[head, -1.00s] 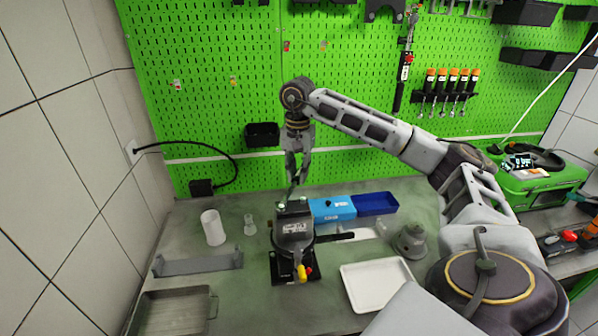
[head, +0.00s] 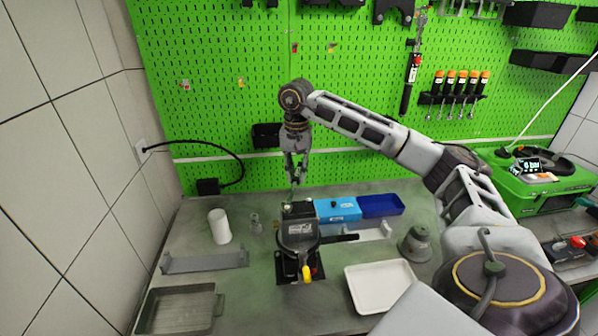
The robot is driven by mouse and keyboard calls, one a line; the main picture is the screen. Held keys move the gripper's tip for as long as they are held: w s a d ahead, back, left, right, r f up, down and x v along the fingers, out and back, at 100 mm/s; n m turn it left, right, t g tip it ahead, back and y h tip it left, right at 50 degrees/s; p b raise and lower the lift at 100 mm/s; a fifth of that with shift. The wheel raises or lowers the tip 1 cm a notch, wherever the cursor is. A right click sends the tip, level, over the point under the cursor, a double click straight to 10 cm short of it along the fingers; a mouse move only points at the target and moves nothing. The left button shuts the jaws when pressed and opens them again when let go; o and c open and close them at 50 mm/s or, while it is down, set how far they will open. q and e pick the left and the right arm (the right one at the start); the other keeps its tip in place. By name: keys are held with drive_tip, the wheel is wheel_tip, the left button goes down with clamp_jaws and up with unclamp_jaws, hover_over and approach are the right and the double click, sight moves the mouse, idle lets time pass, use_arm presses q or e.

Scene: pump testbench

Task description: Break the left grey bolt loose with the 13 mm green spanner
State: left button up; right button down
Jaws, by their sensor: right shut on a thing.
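The black pump (head: 298,232) stands on the bench, left of the picture's middle, with a yellow-tipped part at its front. My right gripper (head: 295,178) points down just above the pump's back edge. It is shut on a thin dark piece that reaches down to the pump's top; this seems to be the green spanner, but its colour and size mark are too small to read. The grey bolts on the pump are too small to make out, so I cannot tell whether the spanner sits on the left one. My left gripper is not in view.
A light blue bin (head: 338,210) and a dark blue bin (head: 382,205) stand right of the pump. A white tray (head: 380,287) is at front right, a grey metal tray (head: 180,309) at front left. A white cup (head: 219,226) stands left. The green pegboard (head: 220,100) closes the back.

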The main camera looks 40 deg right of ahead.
drive_tip(key=shift+w+a, duration=0.1)
drive_tip(key=shift+a, duration=0.1)
drive_tip(key=shift+w+a+n+p, duration=0.45)
drive_tip(key=shift+w+a+n, duration=0.35)
drive_tip(key=shift+n, duration=0.3)
drive_tip(key=shift+w+a+n, duration=0.6)
drive_tip(key=shift+a+n, duration=0.3)
idle(0.6)
drive_tip(key=shift+r+p, duration=0.2)
drive_tip(key=shift+p, duration=0.2)
